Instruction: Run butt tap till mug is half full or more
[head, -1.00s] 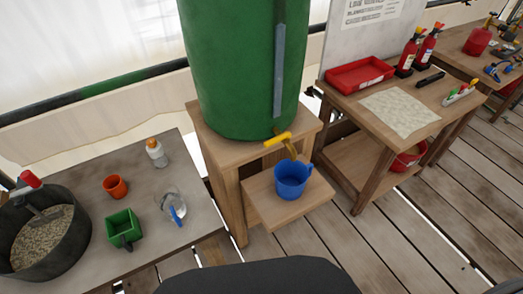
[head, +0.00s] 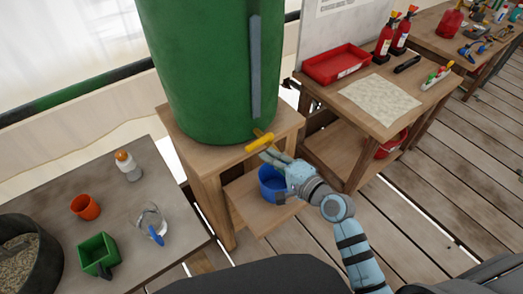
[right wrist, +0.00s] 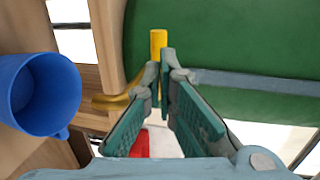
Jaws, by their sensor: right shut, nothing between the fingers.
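The green water butt (head: 205,70) stands on a wooden stand. Its yellow tap lever (head: 259,142) lies crosswise at the bottom front and shows end-on in the right wrist view (right wrist: 158,42). The blue mug (head: 268,184) is upright on the lower shelf, below the tap, partly hidden by my right gripper. It also shows in the right wrist view (right wrist: 38,95); its water level cannot be told. My right gripper (head: 268,153) is shut and empty, its fingertips close to the lever; whether they touch is unclear. My left gripper is out of view.
A grey table (head: 185,225) at left holds an orange cup (head: 85,207), a green square container (head: 98,254), a clear jug (head: 150,222) and a bottle (head: 128,165). A wooden bench (head: 325,90) with a red tray (head: 348,62) stands right of the butt.

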